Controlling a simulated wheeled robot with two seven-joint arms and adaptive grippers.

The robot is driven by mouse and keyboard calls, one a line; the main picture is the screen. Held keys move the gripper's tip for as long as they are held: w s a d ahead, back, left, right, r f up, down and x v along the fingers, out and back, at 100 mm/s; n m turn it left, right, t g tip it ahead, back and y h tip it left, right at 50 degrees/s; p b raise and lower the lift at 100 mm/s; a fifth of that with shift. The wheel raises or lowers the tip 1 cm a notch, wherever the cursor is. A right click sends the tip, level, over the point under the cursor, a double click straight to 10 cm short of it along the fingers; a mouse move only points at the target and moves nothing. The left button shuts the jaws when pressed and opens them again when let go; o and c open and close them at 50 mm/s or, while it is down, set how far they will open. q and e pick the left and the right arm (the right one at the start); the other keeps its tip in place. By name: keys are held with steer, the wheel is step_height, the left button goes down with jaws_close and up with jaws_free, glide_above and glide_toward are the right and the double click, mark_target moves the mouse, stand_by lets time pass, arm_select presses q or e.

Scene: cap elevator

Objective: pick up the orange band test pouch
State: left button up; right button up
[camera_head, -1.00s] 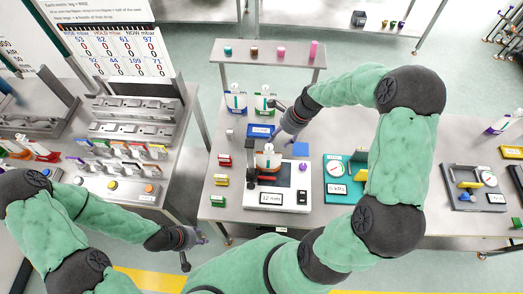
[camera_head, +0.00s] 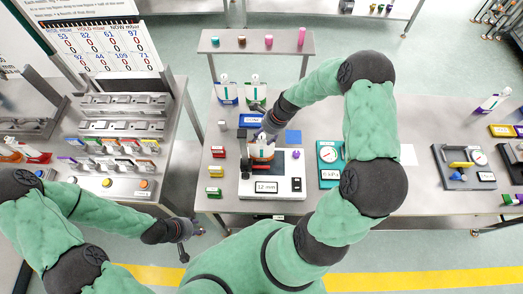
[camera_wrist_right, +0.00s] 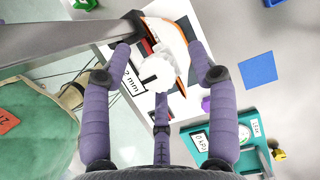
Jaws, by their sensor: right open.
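The orange band test pouch (camera_head: 262,152) stands on the white device labelled 12 mm (camera_head: 284,186). In the right wrist view the pouch (camera_wrist_right: 178,42) shows a white body, an orange edge and a white ribbed cap facing the camera. My right gripper (camera_head: 268,134) is just above the pouch. In the right wrist view its open purple fingers (camera_wrist_right: 160,62) lie on either side of the cap, and no grip on it shows. The gripper partly hides the pouch's top in the head view. My left gripper (camera_head: 192,240) is open and empty in front of the bench edge.
Two other pouches (camera_head: 228,92) stand behind the device. Red, yellow and green blocks (camera_head: 216,172) lie to its left. A blue square (camera_head: 293,137) and a teal gauge box (camera_head: 328,166) are to its right. A raised shelf (camera_head: 285,42) with small caps stands at the back.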

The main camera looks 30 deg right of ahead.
steer(key=shift+w+a+f, duration=0.15)
steer(key=shift+a+f, duration=0.1)
steer(key=shift+f, duration=0.4)
jaws_close()
steer(key=shift+r, duration=0.1)
step_height(320, 180, up, 10)
steer(key=shift+f, duration=0.1)
